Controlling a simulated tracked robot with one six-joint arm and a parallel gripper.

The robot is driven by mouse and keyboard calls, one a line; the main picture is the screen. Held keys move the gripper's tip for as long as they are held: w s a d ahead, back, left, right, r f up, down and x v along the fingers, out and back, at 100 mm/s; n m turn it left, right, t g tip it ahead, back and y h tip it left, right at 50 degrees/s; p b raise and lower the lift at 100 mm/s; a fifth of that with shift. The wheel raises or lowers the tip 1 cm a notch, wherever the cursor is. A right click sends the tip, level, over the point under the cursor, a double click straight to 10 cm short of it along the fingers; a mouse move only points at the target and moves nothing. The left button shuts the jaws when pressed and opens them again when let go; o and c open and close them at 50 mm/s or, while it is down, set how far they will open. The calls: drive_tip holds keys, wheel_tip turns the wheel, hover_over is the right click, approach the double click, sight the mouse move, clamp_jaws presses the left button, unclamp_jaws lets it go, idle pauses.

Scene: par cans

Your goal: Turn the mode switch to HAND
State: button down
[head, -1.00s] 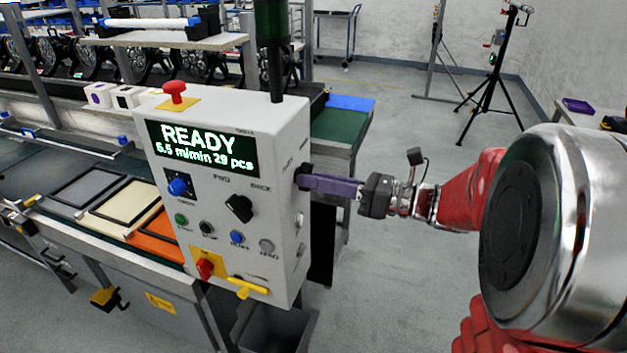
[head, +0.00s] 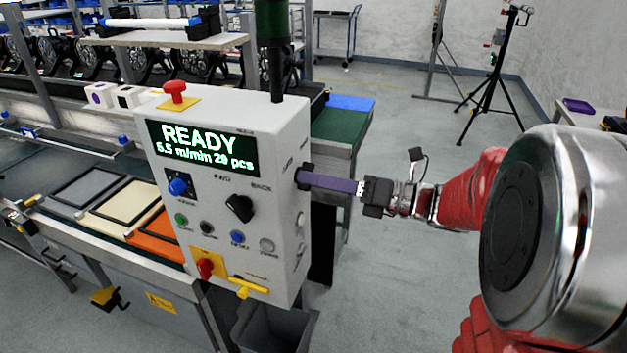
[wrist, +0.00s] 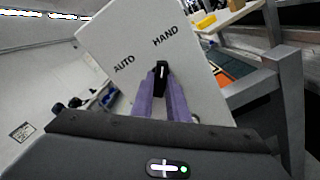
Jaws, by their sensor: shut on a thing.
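The mode switch is a small black knob (wrist: 161,75) on the side face of the grey control box (head: 285,240). My gripper's purple fingers (wrist: 161,88) are shut on it, one on each side. In the wrist view the knob's white mark points up, toward the word HAND; the word AUTO is to its upper left. In the head view my gripper (head: 308,178) reaches the box's right side from the right, and its fingers partly hide the switch there.
A grey bin (head: 275,328) stands below.

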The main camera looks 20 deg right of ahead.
drive_tip(key=c, duration=2)
unclamp_jaws()
drive_tip(key=shift+w+d, duration=0.15)
drive_tip(key=shift+d, duration=0.05)
drive_tip(key=shift+o, duration=1.4)
drive_tip(key=shift+a, duration=0.1)
drive_tip(key=v, duration=1.4)
drive_tip(key=shift+a, duration=0.1)
